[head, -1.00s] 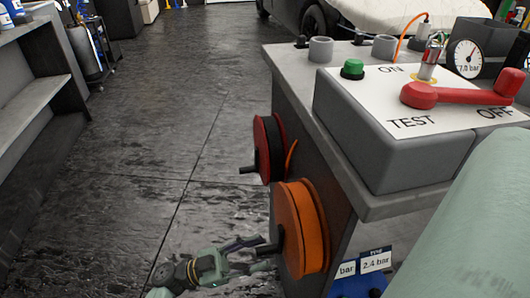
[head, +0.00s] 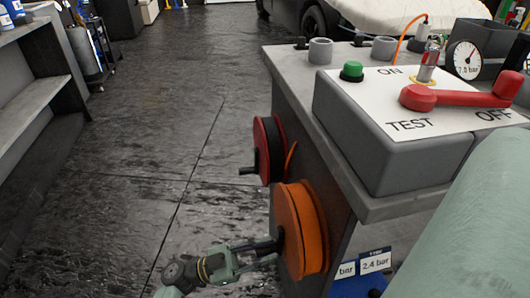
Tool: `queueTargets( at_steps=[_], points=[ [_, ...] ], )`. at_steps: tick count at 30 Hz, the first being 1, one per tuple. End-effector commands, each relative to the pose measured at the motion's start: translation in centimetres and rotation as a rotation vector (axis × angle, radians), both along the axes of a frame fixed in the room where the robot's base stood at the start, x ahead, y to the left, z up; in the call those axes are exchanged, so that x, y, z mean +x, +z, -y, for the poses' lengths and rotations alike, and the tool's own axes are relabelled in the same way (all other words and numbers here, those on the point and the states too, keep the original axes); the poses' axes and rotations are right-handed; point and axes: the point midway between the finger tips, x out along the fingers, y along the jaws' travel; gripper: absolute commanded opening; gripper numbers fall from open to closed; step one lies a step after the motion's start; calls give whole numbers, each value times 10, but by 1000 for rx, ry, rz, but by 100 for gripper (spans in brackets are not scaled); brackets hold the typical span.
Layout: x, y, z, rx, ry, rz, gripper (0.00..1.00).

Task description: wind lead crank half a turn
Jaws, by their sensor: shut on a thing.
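An orange reel (head: 302,228) is mounted on the left side of the grey cabinet, with a dark crank (head: 281,238) on its outer face. My gripper (head: 268,250) reaches in from the lower left. Its fingers are shut on the crank's handle, which they mostly hide. A second reel (head: 268,148), red and black, sits farther back on the same side; its black crank handle (head: 248,170) points left and is free. Neither reel carries a readable label.
The grey cabinet (head: 345,180) fills the right. On top are a red lever (head: 460,98) on an ON/TEST/OFF panel, a green button (head: 351,70) and a gauge (head: 467,59). Grey shelves (head: 35,95) stand at the left. The floor (head: 165,140) between is clear.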

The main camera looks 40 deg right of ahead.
Motion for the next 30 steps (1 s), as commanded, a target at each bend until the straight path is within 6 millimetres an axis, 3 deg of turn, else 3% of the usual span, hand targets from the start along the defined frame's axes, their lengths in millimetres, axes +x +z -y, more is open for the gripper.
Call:
queueTargets(
  at_steps=[5,30],
  points=[
    [0,0,0,0,0,0,0],
    [-4,6,0,45,0,-74,0]
  ],
)
